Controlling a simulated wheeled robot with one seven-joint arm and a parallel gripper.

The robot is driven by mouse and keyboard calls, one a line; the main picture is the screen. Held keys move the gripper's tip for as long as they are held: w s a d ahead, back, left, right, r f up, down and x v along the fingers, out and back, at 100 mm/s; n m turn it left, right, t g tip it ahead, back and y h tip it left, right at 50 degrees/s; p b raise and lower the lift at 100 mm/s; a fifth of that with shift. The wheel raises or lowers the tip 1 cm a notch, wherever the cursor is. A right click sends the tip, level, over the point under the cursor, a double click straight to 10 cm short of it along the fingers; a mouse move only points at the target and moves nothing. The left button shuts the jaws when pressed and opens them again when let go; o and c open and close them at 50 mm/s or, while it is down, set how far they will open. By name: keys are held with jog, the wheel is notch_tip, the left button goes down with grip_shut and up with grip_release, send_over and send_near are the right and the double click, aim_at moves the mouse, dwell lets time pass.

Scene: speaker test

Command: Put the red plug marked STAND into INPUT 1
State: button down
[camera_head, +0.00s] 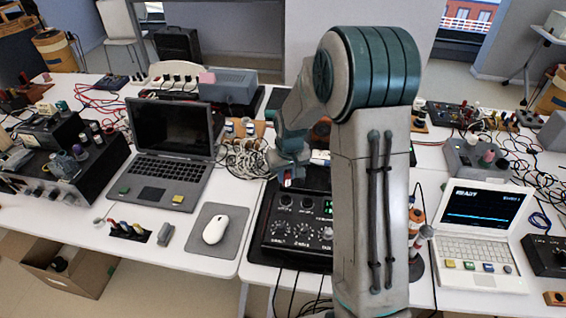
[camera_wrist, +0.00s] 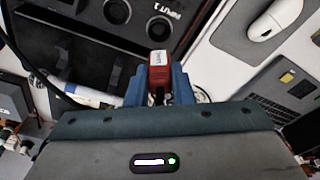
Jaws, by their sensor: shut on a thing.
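The red plug (camera_wrist: 159,72) has a white label on its top, and the lettering is too small to read surely. My gripper (camera_wrist: 160,88) is shut on it, with a blue finger on each side. In the head view my gripper (camera_head: 290,172) is above the back left of the black device, and a bit of the red plug (camera_head: 288,183) shows below it. The black device (camera_head: 268,238) has round sockets and knobs. In the wrist view the INPUT 1 lettering (camera_wrist: 165,10) is beside a round socket (camera_wrist: 159,28). The plug appears apart from this socket.
A white mouse (camera_head: 216,229) on a grey pad (camera_head: 235,212) and a dark laptop (camera_head: 172,140) are left of the device. A white laptop (camera_head: 480,232) is at right. Loose white cables (camera_head: 243,158) lie behind. My arm hides the device's right part.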

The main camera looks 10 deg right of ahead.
aim_at(287, 185)
jog(key=shift+s+f, duration=0.15)
jog(key=shift+f, duration=0.25)
jog(key=shift+f+b, duration=2.15)
jog(key=shift+f, duration=0.6)
jog(key=shift+f, duration=0.2)
jog(key=c, duration=1.2)
grip_release()
notch_tip(287, 185, up, 13)
jog(key=s+b, duration=0.1)
jog(key=s, duration=0.1)
jog(key=shift+m+t, duration=0.6)
jog(key=shift+m, duration=0.2)
jog(key=s+r, duration=0.1)
jog(key=s, duration=0.6)
jog(key=s+r, duration=0.2)
jog(key=s, duration=0.6)
jog(key=s+r, duration=0.1)
jog(key=s, duration=0.7)
jog(key=shift+r, duration=0.3)
